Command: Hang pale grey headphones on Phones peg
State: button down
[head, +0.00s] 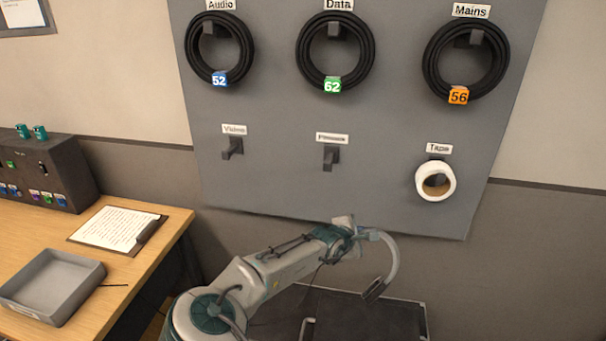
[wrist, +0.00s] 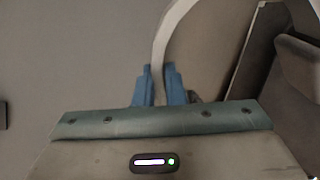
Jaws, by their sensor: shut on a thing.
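The pale grey headphones (head: 391,262) hang from my gripper (head: 361,234) below the pegboard in the head view, with one dark ear cup showing at the lower end. In the wrist view the blue fingers of my gripper (wrist: 159,86) are shut on the pale headband (wrist: 161,45). The Phones peg (head: 329,158) is a bare dark hook under a small white label, in the middle of the board's lower row. My gripper is below it and a little to its right, apart from it. The other ear cup is hidden in the head view.
The grey pegboard (head: 275,180) carries black cable coils on the Audio (head: 190,50), Data (head: 301,60) and Mains (head: 430,70) pegs. A white tape roll (head: 424,190) hangs at lower right. The Video peg (head: 232,148) is bare. A dark case (head: 365,318) stands below; a desk (head: 165,235) is at left.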

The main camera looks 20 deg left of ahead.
jog(key=shift+a+r+t, duration=0.3)
jog(key=shift+r, duration=0.3)
jog(key=s+a+r+n+t+y+p, duration=0.2)
jog(key=a+r+n+t+y+p, duration=0.1)
jog(key=a+r, duration=0.5)
jog(key=s+a+r+n+t+y+p, duration=0.25)
jog(key=a+r, duration=0.35)
jog(key=r, duration=0.3)
jog(key=shift+t, duration=0.35)
jog(key=shift+w+a+f+b, duration=0.15)
jog(key=shift+w+b, duration=0.55)
jog(key=shift+w, duration=1.45)
jog(key=shift+w+a+b, duration=0.2)
jog(key=shift+w+b, duration=0.5)
jog(key=shift+w, duration=1.5)
jog(key=shift+w+a+f+b, duration=0.15)
jog(key=shift+w+b, duration=0.55)
jog(key=shift+w, duration=1.45)
jog(key=shift+f+b, duration=0.3)
jog(key=shift+f, duration=0.6)
jog(key=shift+a, duration=0.1)
jog(key=c, duration=1.4)
grip_release()
jog(key=shift+c, duration=0.2)
